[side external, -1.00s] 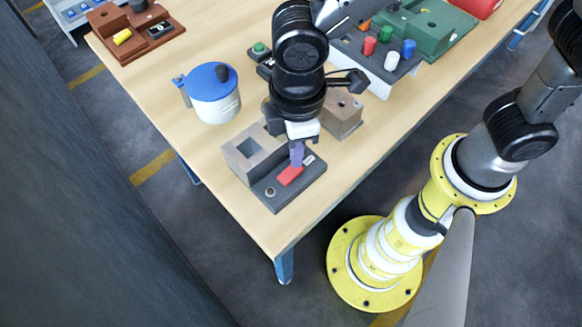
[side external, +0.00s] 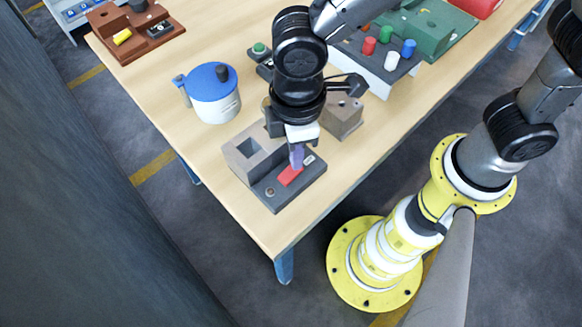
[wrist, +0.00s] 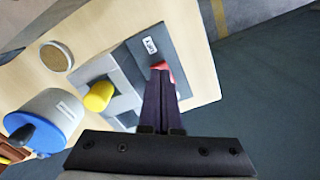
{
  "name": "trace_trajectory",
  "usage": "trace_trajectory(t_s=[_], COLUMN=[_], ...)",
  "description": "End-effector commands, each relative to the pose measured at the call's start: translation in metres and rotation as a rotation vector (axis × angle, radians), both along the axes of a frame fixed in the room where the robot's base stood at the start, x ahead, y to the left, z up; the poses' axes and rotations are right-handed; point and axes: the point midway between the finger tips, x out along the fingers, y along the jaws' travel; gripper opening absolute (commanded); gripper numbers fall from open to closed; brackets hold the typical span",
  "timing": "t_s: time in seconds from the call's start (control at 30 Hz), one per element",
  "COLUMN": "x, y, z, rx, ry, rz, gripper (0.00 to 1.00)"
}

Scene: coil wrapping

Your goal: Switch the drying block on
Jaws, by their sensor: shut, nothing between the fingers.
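The drying block (side external: 242,160) is a grey block with a square opening, near the table's front corner. Its dark base plate (side external: 278,203) carries a red switch (side external: 288,177), a small round knob or lamp (side external: 270,191) and a white label (side external: 308,160). My gripper (side external: 297,166) is shut and empty, pointing down with its purple fingertips at the red switch. In the wrist view, the fingers (wrist: 160,82) overlap the red switch (wrist: 162,67) and hide most of it. Whether they touch or press it, I cannot tell. A yellow cylinder (wrist: 98,97) stands in the grey block.
A blue-lidded pot (side external: 212,92) stands behind the block to the left. A brown block (side external: 343,116) is close by on the right. A panel with coloured knobs (side external: 391,61) and a green fixture (side external: 430,30) are farther back. The table edge is close in front.

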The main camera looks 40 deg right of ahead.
Motion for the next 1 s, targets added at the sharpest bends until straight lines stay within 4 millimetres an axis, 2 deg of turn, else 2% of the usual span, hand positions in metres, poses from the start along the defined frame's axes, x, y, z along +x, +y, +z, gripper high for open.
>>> trace_trajectory(t_s=[1.0], x=[0.0], y=[0.0], z=[-0.013], rx=[0.0], ry=[0.0], rz=[0.0], gripper=[0.0])
